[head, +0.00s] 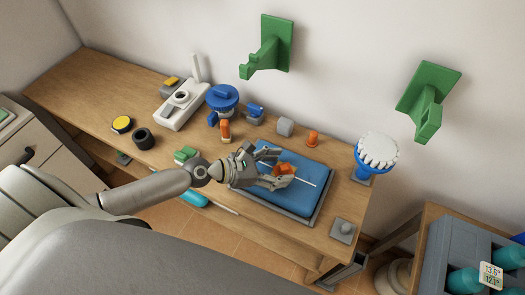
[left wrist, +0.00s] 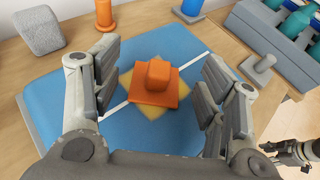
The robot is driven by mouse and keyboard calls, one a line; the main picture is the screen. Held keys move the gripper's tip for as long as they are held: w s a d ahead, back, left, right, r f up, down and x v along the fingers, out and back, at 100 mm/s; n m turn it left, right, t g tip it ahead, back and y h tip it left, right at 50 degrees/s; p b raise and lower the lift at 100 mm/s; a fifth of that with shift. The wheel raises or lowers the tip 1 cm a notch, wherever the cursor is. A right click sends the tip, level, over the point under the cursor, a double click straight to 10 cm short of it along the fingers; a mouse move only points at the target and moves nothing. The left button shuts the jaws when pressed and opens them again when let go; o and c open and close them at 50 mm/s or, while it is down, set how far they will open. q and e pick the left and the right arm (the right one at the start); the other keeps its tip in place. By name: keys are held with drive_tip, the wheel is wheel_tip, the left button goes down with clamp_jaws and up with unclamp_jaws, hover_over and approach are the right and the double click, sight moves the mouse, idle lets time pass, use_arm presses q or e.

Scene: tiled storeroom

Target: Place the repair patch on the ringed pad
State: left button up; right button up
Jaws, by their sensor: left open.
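The orange repair patch (head: 285,169), a flat square with a block-shaped knob on top, lies on the blue padded mat (head: 305,200). In the left wrist view the patch (left wrist: 155,84) lies over a yellow square (left wrist: 127,78), whose corners show around it, with a white line running across the mat (left wrist: 60,105). I cannot make out a separate ring. My left gripper (head: 276,168) is open, its fingers on either side of the patch and apart from it. A dark gripper, apparently my right one (left wrist: 300,152), shows small at the lower right of the left wrist view; its jaws are unclear.
A grey block (head: 285,127) and an orange peg (head: 313,138) stand behind the mat. A blue stand with a white knobbed top (head: 378,150) is at the right, a grey knobbed plate (head: 343,230) at the front right corner. Green brackets (head: 268,48) jut from the wall.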

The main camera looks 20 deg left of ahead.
use_arm(q)
drive_tip(key=b+v, duration=0.3)
drive_tip(key=v, duration=0.7)
drive_tip(key=shift+f, duration=0.15)
drive_tip(key=shift+b+v, duration=0.3)
drive_tip(key=shift+v, duration=0.75)
drive_tip(key=shift+s+d, duration=0.1)
